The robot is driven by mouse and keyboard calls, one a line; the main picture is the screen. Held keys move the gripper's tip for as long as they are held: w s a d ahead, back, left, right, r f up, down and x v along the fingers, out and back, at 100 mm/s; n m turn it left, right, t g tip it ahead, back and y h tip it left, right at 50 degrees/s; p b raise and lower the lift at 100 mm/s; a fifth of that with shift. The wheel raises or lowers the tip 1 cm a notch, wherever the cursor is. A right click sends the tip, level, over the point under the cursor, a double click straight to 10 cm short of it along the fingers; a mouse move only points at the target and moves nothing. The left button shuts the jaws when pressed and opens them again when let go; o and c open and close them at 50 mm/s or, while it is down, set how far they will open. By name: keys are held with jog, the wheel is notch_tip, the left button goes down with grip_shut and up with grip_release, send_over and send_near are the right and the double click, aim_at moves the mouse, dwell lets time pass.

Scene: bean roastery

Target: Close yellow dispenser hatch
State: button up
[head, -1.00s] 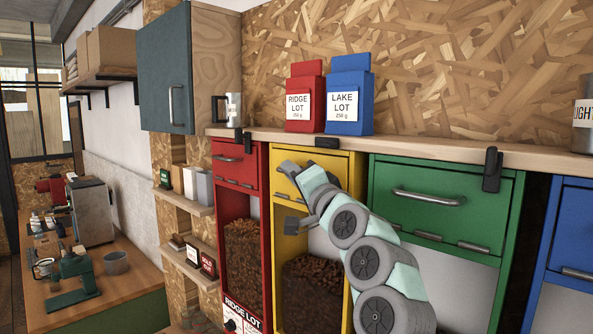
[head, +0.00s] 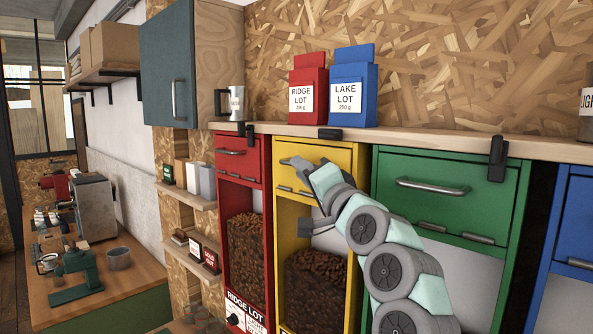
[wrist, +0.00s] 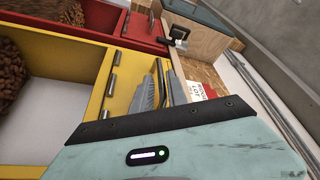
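The yellow dispenser (head: 300,244) stands between the red and green ones, with beans behind its lower front. Its hatch (head: 340,157) is the upper yellow panel, with hinges along the bottom edge; it looks flush or nearly flush with the frame. The hatch also shows in the wrist view (wrist: 127,88), with its hinges. A black latch (head: 330,134) sits on the shelf edge above.
The red dispenser (head: 224,220) is close on the left, the green one (head: 380,190) on the right, partly behind my arm. The wooden shelf (head: 420,138) above carries a red bag (head: 308,95) and a blue bag (head: 354,92). Black latches (head: 497,158) hang at the shelf edge.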

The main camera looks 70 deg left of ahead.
jog(key=b+v, duration=0.1)
jog(key=v, duration=0.6)
jog(key=shift+d, duration=0.15)
dwell(0.3)
